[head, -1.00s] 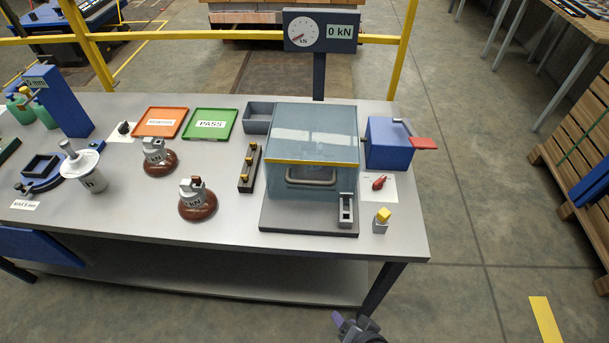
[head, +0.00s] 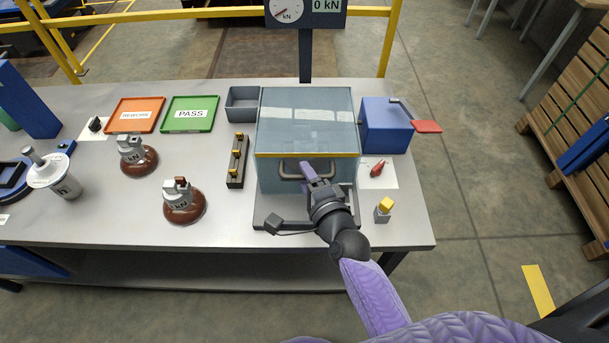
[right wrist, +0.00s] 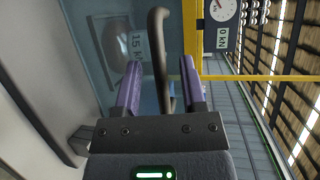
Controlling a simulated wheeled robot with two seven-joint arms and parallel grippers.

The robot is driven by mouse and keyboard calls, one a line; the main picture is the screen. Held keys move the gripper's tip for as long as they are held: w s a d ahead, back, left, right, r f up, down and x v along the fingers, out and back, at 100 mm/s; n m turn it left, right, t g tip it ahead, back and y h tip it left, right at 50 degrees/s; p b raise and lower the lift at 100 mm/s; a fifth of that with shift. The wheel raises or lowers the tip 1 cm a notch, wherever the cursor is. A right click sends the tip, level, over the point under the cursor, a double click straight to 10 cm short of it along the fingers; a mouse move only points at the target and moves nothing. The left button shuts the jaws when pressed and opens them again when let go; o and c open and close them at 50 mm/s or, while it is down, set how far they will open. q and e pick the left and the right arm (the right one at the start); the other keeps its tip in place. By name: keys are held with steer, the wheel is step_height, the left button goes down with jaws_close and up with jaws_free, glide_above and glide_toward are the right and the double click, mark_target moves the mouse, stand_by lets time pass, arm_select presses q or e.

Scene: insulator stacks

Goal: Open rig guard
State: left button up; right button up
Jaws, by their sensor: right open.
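The rig guard (head: 305,120) is a clear bluish box with a yellow strip along its front top edge. It stands closed on a dark base plate at the right of the bench. Its dark bar handle (head: 290,170) is on the front face, under the strip. My right gripper (head: 312,176) is in front of the guard at the handle's right part. In the right wrist view the handle (right wrist: 161,60) runs between the two open purple fingers (right wrist: 160,88); I cannot tell whether they touch it. My left gripper is not in view.
A blue box with a red-tipped lever (head: 385,125) stands right of the guard. A yellow-topped block (head: 384,210) is at the front right. A dark rack (head: 237,162) and brown insulators (head: 184,205) stand to the left. A gauge (head: 287,12) rises behind.

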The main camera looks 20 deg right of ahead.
steer(key=shift+w+a+f, duration=0.1)
steer(key=shift+w, duration=0.35)
jaws_close()
stand_by(1.1)
